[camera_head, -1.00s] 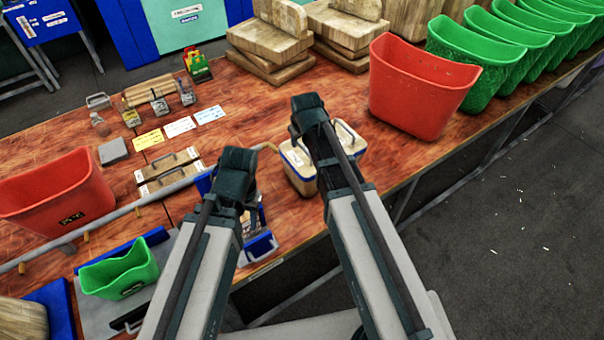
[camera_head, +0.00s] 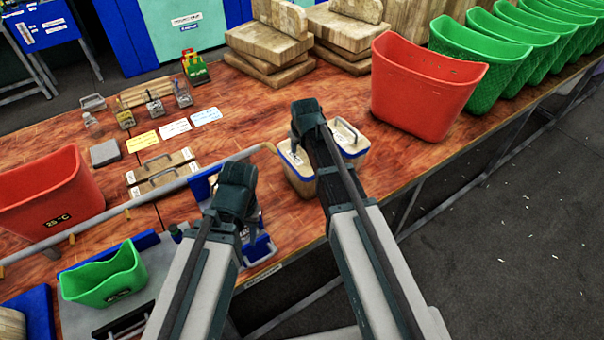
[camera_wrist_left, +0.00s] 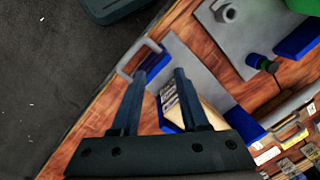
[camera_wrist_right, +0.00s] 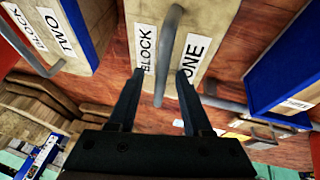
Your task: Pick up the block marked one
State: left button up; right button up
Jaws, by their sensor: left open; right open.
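The block marked one (camera_wrist_right: 150,30) is a pale wooden block with white labels reading BLOCK and ONE and a grey handle, at the top centre of the right wrist view. My right gripper (camera_wrist_right: 158,82) is open, with the handle showing between its fingers; the handle is not gripped. In the head view my right gripper (camera_head: 307,118) is over the pair of handled blocks, and my arm partly hides them. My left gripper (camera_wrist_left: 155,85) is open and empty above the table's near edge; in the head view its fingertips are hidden.
The block marked two (camera_wrist_right: 62,30) stands left of block one in the right wrist view. A red bin (camera_head: 425,85) stands right of the blocks, with several green bins beyond. A long grey handle bar (camera_head: 130,205) crosses the left side. Stacked boards (camera_head: 270,55) lie behind.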

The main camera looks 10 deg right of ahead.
grip_shut()
dwell(1.4)
